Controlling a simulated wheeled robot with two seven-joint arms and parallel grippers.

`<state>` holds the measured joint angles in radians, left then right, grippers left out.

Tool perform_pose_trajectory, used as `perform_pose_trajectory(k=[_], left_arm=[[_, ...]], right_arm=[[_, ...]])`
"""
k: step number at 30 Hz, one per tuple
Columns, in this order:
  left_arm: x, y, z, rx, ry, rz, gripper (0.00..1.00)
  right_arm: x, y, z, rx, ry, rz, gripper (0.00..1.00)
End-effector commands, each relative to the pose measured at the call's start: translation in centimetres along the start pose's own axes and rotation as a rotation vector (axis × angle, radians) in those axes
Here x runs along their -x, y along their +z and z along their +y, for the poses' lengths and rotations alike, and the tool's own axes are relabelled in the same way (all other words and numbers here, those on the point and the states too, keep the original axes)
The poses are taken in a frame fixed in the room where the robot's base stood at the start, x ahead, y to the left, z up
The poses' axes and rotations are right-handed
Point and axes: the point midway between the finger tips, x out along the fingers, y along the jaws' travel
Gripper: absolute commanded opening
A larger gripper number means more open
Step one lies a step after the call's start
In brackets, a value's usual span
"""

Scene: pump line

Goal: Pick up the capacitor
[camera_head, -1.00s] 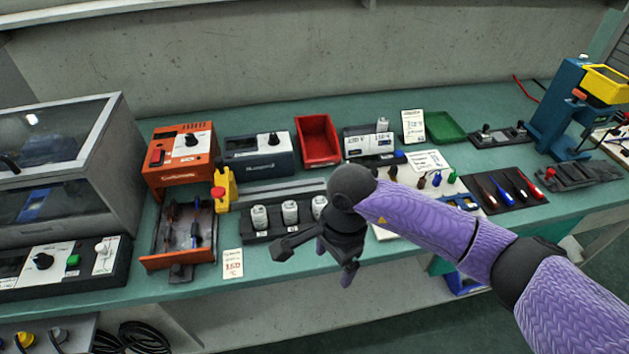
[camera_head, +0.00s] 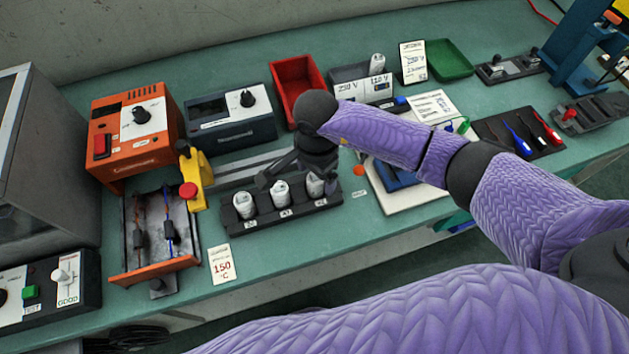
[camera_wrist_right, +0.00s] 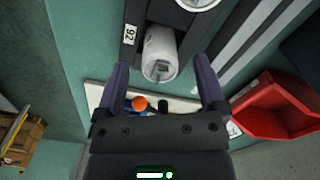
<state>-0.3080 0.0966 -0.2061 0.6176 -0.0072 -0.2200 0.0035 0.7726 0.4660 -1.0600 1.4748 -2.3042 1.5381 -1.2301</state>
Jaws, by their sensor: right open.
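Three white cylindrical capacitors stand in a black holder (camera_head: 235,222) near the front of the bench: left (camera_head: 244,205), middle (camera_head: 281,194) and right (camera_head: 315,185). My right gripper (camera_head: 298,178) is over the right end of this holder, partly hiding its back edge. In the right wrist view, my right gripper (camera_wrist_right: 163,85) is open and empty. The right-end capacitor (camera_wrist_right: 160,54) shows just ahead of the gap between its two fingers, beside a label reading 92. I cannot tell how far above it the fingertips are. My left gripper is out of view.
An orange station (camera_head: 133,135), a yellow post with a red button (camera_head: 193,178) and an open orange drawer (camera_head: 155,265) stand left. A red bin (camera_head: 297,80) is behind. A white board (camera_head: 405,198) lies right of the holder. A 150 °C card (camera_head: 222,265) lies in front.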

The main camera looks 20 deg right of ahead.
Motion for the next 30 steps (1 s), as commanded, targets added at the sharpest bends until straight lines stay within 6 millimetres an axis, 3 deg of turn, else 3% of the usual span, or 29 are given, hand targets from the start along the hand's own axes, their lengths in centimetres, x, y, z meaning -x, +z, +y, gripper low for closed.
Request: perform_pose_trajectory(k=[3, 11, 24, 30], left_arm=[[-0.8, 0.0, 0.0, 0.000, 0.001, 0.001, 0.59], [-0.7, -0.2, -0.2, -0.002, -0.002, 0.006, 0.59], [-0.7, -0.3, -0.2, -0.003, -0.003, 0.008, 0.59], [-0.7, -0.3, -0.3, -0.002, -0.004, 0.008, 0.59]], right_arm=[[-2.2, 0.1, 0.0, -0.001, 0.002, -0.002, 0.90], [-2.4, 0.0, 0.0, 0.001, -0.001, -0.001, 0.90], [-2.4, 0.0, 0.0, 0.000, 0.000, -0.001, 0.00], [-2.4, 0.0, 0.0, 0.000, -0.001, -0.001, 0.00]])
